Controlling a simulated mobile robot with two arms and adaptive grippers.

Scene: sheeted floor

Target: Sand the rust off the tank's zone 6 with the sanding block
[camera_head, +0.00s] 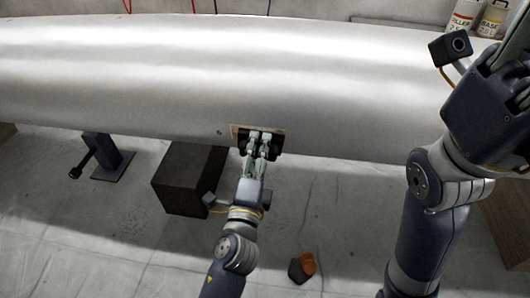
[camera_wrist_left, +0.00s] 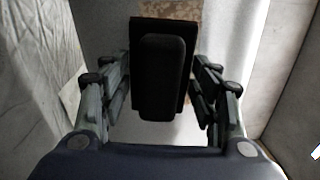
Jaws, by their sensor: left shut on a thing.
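The tank (camera_head: 330,80) is a long pale silver body lying across the head view. A small tan-brown rust patch (camera_head: 238,130) shows on its lower side, mostly covered by my left gripper and the block. My left gripper (camera_head: 262,140) is shut on the black sanding block (camera_wrist_left: 162,75), which lies between its fingers in the left wrist view. The block is at the patch; I cannot tell whether it touches. Part of the patch (camera_wrist_left: 172,10) shows beyond the block. My right gripper (camera_head: 515,50) is partly in view at the upper right; its fingertips are cut off. No zone number is readable.
A dark box (camera_head: 188,182) stands on the sheeted floor below the tank, left of my left arm. A dark stand (camera_head: 100,155) is further left. A small orange and dark item (camera_head: 302,267) lies on the floor. Filler (camera_head: 464,17) and base (camera_head: 492,20) cans stand behind the tank.

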